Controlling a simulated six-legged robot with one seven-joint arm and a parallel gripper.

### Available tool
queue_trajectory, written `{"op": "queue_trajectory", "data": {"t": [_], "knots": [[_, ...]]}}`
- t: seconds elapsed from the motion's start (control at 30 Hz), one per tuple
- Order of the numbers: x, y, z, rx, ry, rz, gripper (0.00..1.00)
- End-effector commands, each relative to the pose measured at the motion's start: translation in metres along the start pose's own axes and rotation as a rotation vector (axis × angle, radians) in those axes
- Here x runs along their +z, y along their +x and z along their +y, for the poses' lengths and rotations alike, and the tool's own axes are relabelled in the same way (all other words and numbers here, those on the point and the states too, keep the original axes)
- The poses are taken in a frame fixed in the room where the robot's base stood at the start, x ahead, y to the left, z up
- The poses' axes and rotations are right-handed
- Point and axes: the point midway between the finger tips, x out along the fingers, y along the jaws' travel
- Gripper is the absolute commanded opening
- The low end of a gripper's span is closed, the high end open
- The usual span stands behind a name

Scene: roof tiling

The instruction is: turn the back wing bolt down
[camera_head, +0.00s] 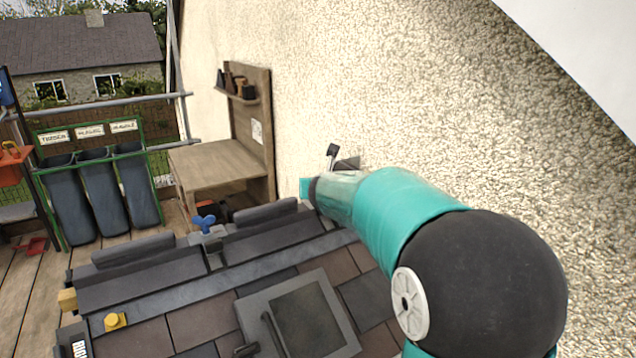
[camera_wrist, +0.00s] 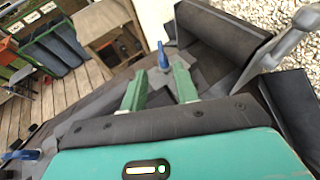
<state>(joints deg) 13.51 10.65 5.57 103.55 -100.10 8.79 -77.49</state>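In the wrist view, a blue wing bolt (camera_wrist: 163,56) stands just beyond my fingertips, roughly in line with the gap between them. Its wing looks narrow, seen nearly edge-on, and its lower end meets a dark grey ridge piece. My gripper (camera_wrist: 160,78) has its two green fingers apart and nothing between them. A second blue wing bolt (camera_wrist: 20,155) shows at the left edge of the wrist view. In the head view, one blue wing bolt (camera_head: 205,222) sits on the ridge between two dark caps. My teal arm hides the far right end of the ridge and most of the gripper there.
The rough plaster wall (camera_head: 400,100) rises close along the right of my arm. A wooden workbench (camera_head: 215,165) stands behind the ridge, with grey bins (camera_head: 105,195) to the left. A roof window (camera_head: 300,318) and a yellow knob (camera_head: 115,321) are on the near slope.

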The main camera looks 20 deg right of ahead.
Motion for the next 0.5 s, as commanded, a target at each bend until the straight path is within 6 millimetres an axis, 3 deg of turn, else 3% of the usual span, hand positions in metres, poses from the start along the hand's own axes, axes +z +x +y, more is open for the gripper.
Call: {"op": "queue_trajectory", "data": {"t": [0.5], "knots": [[0.001,0.094,0.001,0.001,0.003,0.001,0.30]]}}
